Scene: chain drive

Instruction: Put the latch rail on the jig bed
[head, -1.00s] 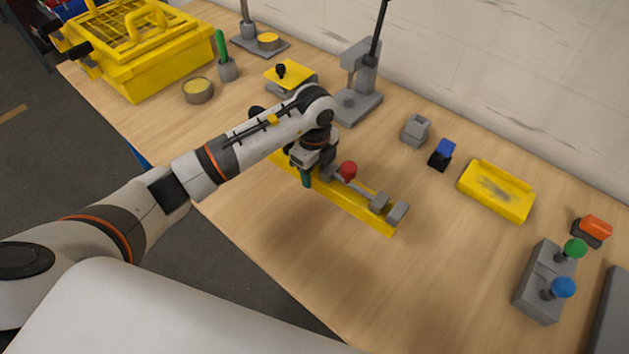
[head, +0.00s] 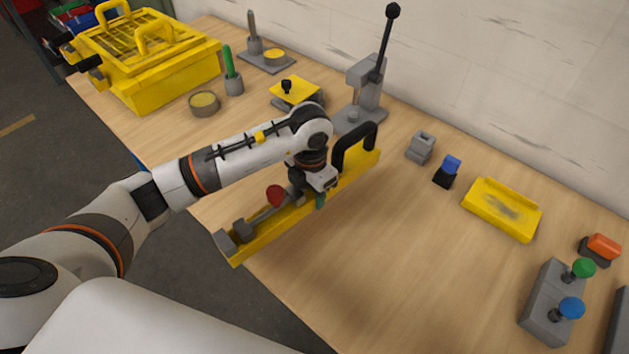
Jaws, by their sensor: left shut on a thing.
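The latch rail appears to be the long yellow bar (head: 268,229), with grey blocks at its lower-left end, a red knob and a black handle (head: 354,150) at its upper-right end. My left gripper (head: 319,198) is shut on the rail near its middle, with the wrist hiding part of it. The rail runs from lower left to upper right, its lower-left end at the table's front edge. It seems to be held above the wood. I cannot tell which thing is the jig bed; a shallow yellow tray (head: 519,224) lies at the right. My right gripper is not in view.
A grey lever press (head: 361,117) stands behind the rail's handle end. A grey block (head: 420,148) and a blue-topped black piece (head: 447,172) stand between press and tray. A yellow crate (head: 150,75) is at the back left. The wood (head: 400,270) right of the rail is clear.

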